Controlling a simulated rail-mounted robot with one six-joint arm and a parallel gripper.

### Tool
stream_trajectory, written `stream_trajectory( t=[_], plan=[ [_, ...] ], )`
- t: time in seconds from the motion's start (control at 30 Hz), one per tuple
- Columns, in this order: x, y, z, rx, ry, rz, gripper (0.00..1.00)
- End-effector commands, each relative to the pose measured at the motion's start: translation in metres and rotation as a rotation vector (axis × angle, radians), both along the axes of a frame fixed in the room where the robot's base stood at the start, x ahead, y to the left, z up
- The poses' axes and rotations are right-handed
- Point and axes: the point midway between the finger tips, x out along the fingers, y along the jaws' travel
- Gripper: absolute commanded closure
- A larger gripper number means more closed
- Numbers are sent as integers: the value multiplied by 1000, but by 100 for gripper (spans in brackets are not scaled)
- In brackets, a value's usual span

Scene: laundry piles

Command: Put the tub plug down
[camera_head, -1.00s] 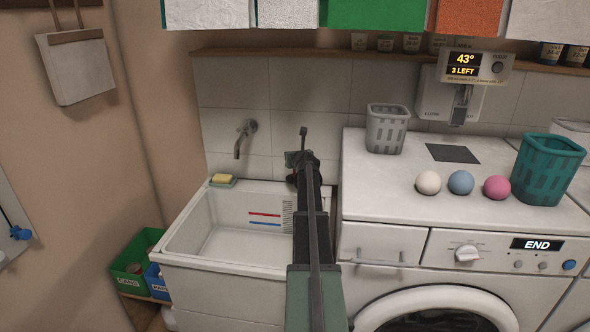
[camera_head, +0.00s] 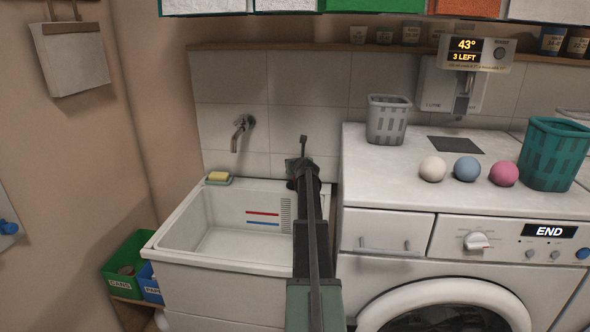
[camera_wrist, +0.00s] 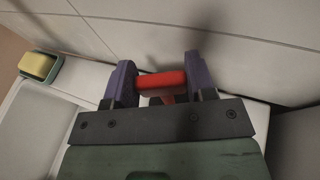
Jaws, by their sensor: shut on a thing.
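The tub plug (camera_wrist: 160,81) shows in the wrist view as a red bar with a short red stem below it. My gripper (camera_wrist: 158,78) is shut on it, with a purple finger at each end of the bar. In the wrist view the plug is close to the tiled wall and over the pale rear ledge. I cannot tell whether it touches the ledge.
A yellow soap (camera_head: 218,176) sits on a dish at the tub's back left, below the wall tap (camera_head: 241,132). The washing machine (camera_head: 400,190) stands right of my arm, bearing a grey basket (camera_head: 388,120), a teal basket (camera_head: 552,155) and 3 balls. The tub basin looks empty.

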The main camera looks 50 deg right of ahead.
Motion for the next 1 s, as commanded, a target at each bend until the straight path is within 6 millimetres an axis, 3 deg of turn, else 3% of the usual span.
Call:
stream_trajectory(
  t=[0.17,0.2,0.33,0.7,0.87,1.0],
  plan=[
    [0,0,-4,0,0,0,94],
    [0,0,-2,0,0,0,45],
    [0,0,-2,0,0,0,25],
    [-2,2,4,0,0,0,24],
    [-24,20,13,0,0,-1,24],
    [-54,43,26,1,0,-1,24]
  ],
)
